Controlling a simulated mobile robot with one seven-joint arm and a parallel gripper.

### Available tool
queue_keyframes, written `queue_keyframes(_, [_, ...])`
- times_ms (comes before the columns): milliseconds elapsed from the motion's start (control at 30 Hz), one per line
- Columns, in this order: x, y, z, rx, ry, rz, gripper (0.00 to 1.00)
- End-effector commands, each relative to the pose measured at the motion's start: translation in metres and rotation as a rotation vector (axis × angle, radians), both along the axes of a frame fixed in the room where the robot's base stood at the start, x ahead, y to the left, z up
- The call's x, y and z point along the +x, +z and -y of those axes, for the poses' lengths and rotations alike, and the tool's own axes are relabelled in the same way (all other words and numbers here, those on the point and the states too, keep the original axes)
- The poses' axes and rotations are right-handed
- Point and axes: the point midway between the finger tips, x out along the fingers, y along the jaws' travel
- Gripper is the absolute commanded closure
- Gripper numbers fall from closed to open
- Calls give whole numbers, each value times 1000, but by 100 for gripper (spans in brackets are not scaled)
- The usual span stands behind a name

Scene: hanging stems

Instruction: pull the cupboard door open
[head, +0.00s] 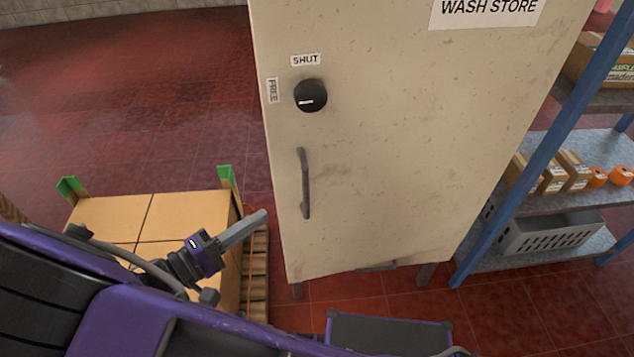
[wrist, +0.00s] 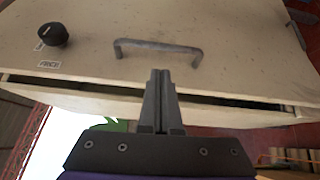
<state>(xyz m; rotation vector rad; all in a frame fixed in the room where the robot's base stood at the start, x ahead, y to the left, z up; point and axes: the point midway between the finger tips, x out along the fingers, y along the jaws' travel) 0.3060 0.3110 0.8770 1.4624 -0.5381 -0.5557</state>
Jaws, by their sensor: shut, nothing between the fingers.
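The cupboard door (head: 400,150) is a beige, speckled upright panel. Its dark bar handle (head: 305,183) stands near the left edge; in the wrist view the handle (wrist: 155,46) lies across the top. A black knob (head: 310,95) is above it, between the labels SHUT and FREE; its white mark lies level, on the knob's left part. In the wrist view a dark gap runs along the door's edge; I cannot tell how far the door stands ajar. My gripper (head: 263,216) is shut and empty, left of the handle; its fingertips (wrist: 160,73) appear just short of it, not around it.
Cardboard boxes (head: 185,215) on a pallet with green corner posts stand left of the cupboard, close by my gripper. A blue-framed shelf (head: 545,140) with boxes and a grey crate (head: 550,235) stands at right. Red tiled floor (head: 130,100) is open at the back left.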

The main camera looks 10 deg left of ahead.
Motion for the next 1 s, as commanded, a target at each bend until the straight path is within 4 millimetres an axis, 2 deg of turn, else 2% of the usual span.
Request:
queue_keyframes(100, [1,-1,-3,30,-2,23,100])
queue_keyframes(233, [10,-1,5,33,-2,26,100])
queue_keyframes(700, [69,-1,55,31,-3,24,100])
queue_keyframes(1000, [77,0,62,30,-1,23,100])
